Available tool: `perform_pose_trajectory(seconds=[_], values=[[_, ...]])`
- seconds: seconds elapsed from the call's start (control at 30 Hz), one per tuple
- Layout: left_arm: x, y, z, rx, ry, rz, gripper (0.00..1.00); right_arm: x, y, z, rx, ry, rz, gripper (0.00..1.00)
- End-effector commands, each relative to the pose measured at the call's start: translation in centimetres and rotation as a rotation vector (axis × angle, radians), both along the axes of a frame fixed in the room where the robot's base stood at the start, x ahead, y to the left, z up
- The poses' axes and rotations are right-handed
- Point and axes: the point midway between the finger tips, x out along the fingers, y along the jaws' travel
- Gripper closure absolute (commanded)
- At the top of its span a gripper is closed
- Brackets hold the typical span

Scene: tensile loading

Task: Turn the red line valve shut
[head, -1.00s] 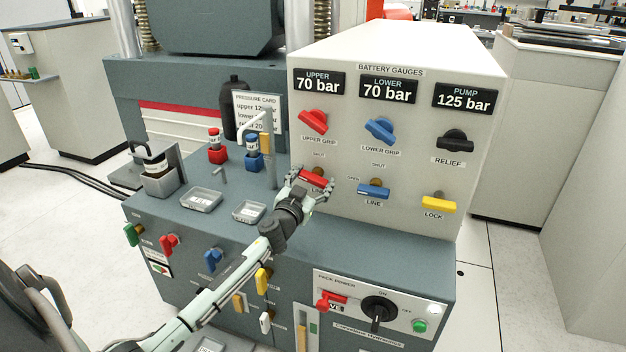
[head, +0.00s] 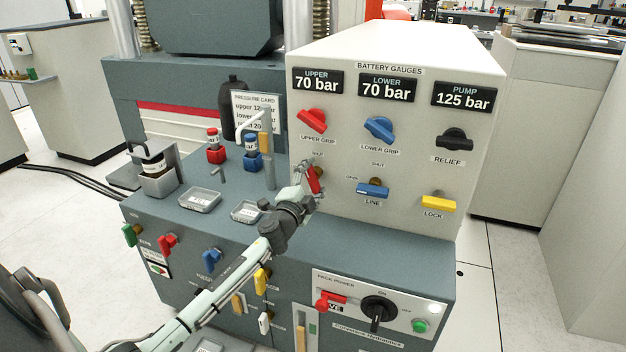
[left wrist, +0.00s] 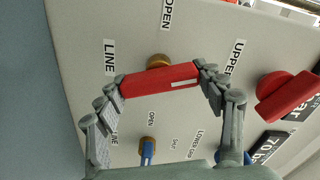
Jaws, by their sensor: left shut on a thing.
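The red line valve (head: 313,180) is a red bar handle on the lower left of the gauge panel; in the head view it now stands close to upright. In the left wrist view the red bar (left wrist: 160,78) lies between my fingers, in front of its brass stem (left wrist: 159,61). My left gripper (head: 311,182) is shut on the red handle, one finger at each end of the bar; it also shows in the left wrist view (left wrist: 162,85). My fingers and wrist hide part of the handle and its label in the head view. My right gripper is not in view.
The blue line valve (head: 372,191) lies level just right of my gripper. The red upper grip knob (head: 312,121) is above it, and a yellow lock handle (head: 438,203) is farther right.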

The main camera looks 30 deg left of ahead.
Motion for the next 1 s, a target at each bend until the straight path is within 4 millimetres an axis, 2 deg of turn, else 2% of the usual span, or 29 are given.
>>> perform_pose_trajectory(seconds=[0.2, 0.43, 1.0], values=[[0.04, -0.02, 0.0, 0.168, 0.039, -0.002, 0.6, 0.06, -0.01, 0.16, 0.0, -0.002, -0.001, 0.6], [0.04, -0.04, -0.06, 0.286, 0.068, -0.001, 0.6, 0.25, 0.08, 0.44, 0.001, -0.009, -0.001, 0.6], [0.05, -0.06, -0.1, 0.359, 0.085, -0.001, 0.6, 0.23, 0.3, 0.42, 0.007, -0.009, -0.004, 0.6]])
